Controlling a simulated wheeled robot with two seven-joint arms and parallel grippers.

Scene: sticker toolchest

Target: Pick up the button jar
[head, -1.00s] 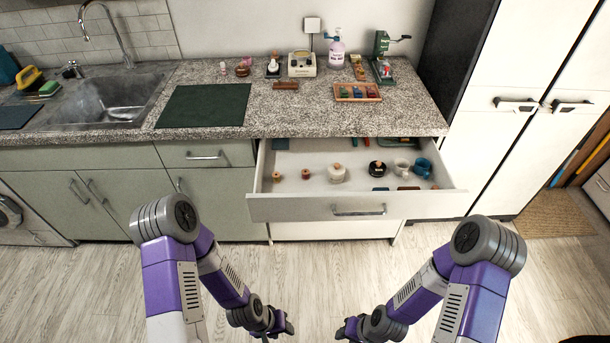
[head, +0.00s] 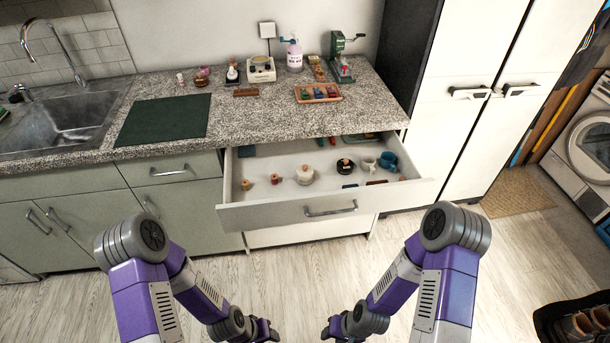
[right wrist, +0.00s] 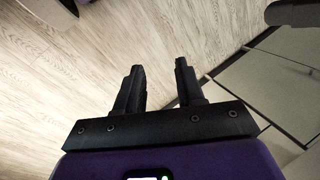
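I cannot tell for sure which thing is the button jar. A small round jar (head: 202,74) with reddish contents or lid stands on the back of the counter, in the head view. A cream lidded pot (head: 305,176) with a brown knob sits in the open drawer (head: 325,208), beside a dark round pot (head: 345,167) with a similar knob. My right gripper (head: 332,329) is low in front of the drawer, far from these; the right wrist view shows its two fingers (right wrist: 158,85) apart with nothing between. My left gripper (head: 270,333) is at the bottom edge, too small to judge.
The drawer also holds small spools (head: 274,179), a white cup (head: 368,164) and a blue mug (head: 388,161). Floor before the drawer is clear.

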